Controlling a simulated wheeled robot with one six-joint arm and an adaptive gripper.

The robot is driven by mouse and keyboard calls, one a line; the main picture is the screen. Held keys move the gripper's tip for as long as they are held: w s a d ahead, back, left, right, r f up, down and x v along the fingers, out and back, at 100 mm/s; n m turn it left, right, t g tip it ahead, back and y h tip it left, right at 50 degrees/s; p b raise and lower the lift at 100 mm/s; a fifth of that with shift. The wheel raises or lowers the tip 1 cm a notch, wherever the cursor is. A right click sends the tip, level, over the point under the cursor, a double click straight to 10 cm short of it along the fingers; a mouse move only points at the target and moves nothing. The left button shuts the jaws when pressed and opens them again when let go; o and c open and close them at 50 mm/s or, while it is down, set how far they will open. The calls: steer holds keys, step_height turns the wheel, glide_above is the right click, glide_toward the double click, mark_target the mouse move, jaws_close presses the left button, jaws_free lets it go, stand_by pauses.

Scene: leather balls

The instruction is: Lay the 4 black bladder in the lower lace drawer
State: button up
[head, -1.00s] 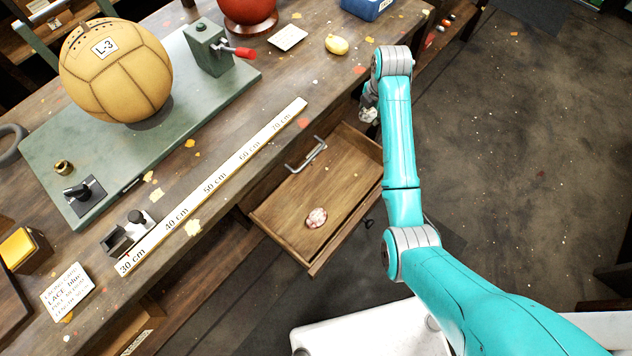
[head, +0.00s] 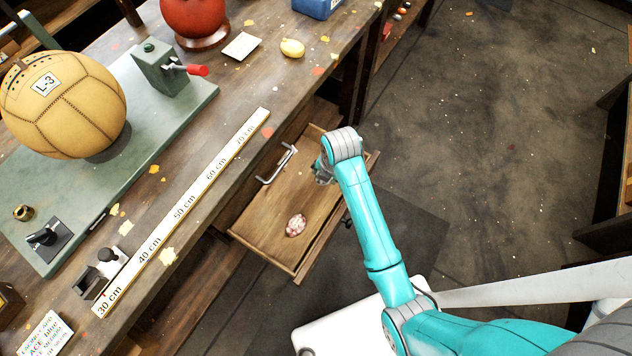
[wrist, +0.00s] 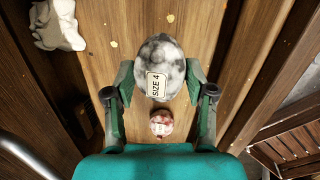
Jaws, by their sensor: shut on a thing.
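In the wrist view my gripper (wrist: 160,85) is shut on a rounded, mottled grey-and-black bladder (wrist: 158,55) with a "SIZE 4" label. Its fingers press it from both sides. Below it is the wooden floor of the open drawer (head: 262,225). In the head view my gripper (head: 322,174) hangs over the far right part of that drawer, and my arm hides most of the bladder. A small pinkish mottled thing (head: 295,224) lies in the drawer near its front; it also shows in the wrist view (wrist: 161,122), below the bladder.
A metal handle (head: 277,165) stands out above the drawer's left side. The bench holds a ruler (head: 185,212), a tan L-3 ball (head: 62,105) and a green clamp (head: 160,70). A whitish crumpled thing (wrist: 58,25) lies upper left in the wrist view. Drawer floor around the pinkish thing is bare.

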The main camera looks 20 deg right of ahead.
steer(key=shift+s+x, duration=0.2)
steer(key=shift+x, duration=0.75)
steer(key=shift+s+x, duration=0.2)
steer(key=shift+x, duration=0.75)
steer(key=shift+s+x, duration=0.2)
steer(key=shift+x, duration=0.8)
steer(key=shift+d+f, duration=0.15)
steer(key=shift+f, duration=0.1)
steer(key=o, duration=1.2)
steer(key=shift+r, duration=0.1)
steer(key=v, duration=1.2)
